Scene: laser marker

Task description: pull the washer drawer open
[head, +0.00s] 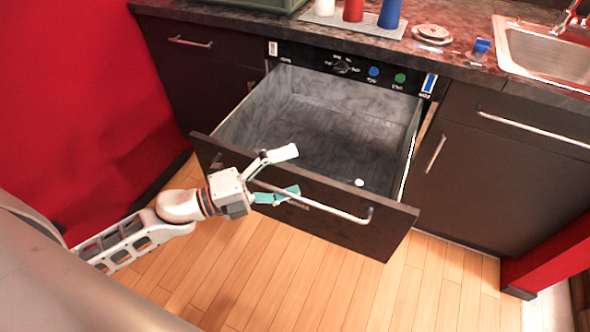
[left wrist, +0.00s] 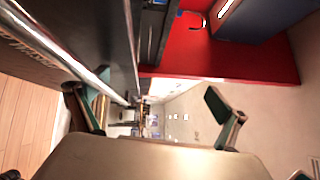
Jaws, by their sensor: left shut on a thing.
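The washer drawer (head: 300,200) stands pulled well out from under the counter, its grey inside (head: 330,120) empty apart from a small white spot near the front. Its dark front carries a long metal handle (head: 335,211), which also crosses the upper left of the left wrist view (left wrist: 60,48). My right gripper is not in view.
A control panel (head: 345,68) with a knob and coloured buttons sits above the drawer. Cups (head: 353,10), a coaster stack (head: 433,33) and a sink (head: 545,55) are on the counter. Dark cabinets flank the drawer. The wooden floor (head: 300,270) in front is clear.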

